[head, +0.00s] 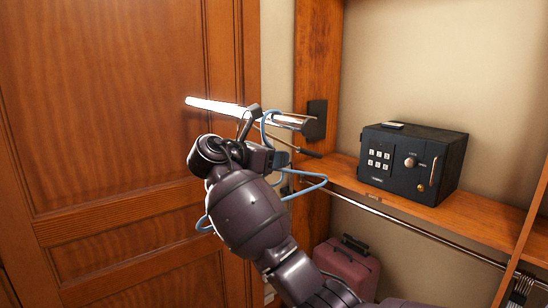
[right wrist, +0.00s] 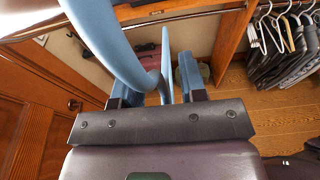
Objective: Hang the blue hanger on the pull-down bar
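The blue hanger (head: 308,188) is at my right gripper (head: 256,140) in the head view. Its curved hook (head: 264,121) rises beside the gripper and appears to loop over the pull-down bar (head: 215,105); whether it rests on the bar I cannot tell. The bar is bright and metallic, reaching left from a dark bracket. In the right wrist view, the blue hanger (right wrist: 112,42) passes between the parted fingers of my right gripper (right wrist: 158,88), with a gap beside it. My arm hides part of the hanger. My left gripper is not in view.
A black safe (head: 413,162) stands on the wooden shelf (head: 357,185) at right. A lower rail (head: 420,232) runs under the shelf. A reddish suitcase (head: 346,264) stands below. A wooden door (head: 110,110) fills the left. Dark clothes (right wrist: 290,55) hang at right.

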